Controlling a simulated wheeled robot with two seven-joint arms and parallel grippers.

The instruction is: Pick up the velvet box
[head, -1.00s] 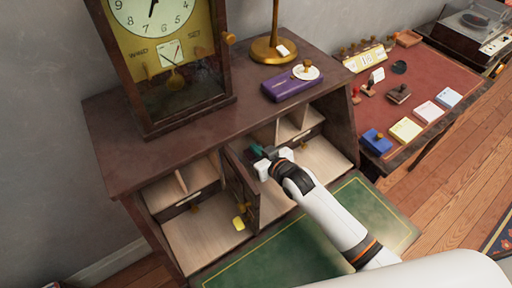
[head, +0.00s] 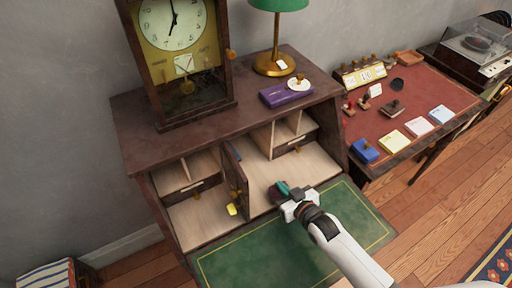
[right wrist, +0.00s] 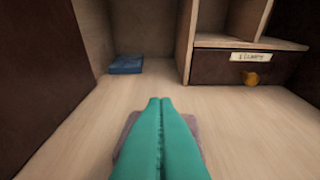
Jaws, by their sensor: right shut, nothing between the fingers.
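My right gripper (head: 282,188) has teal fingers, which also show in the right wrist view (right wrist: 160,102). My left gripper is not in view.
An open small door (head: 235,177) stands left of the compartment. A labelled drawer (right wrist: 240,67) with a brass knob is at the back right. A clock (head: 178,60), lamp (head: 274,66) and purple case (head: 284,95) stand on top. The green writing surface (head: 262,245) is clear.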

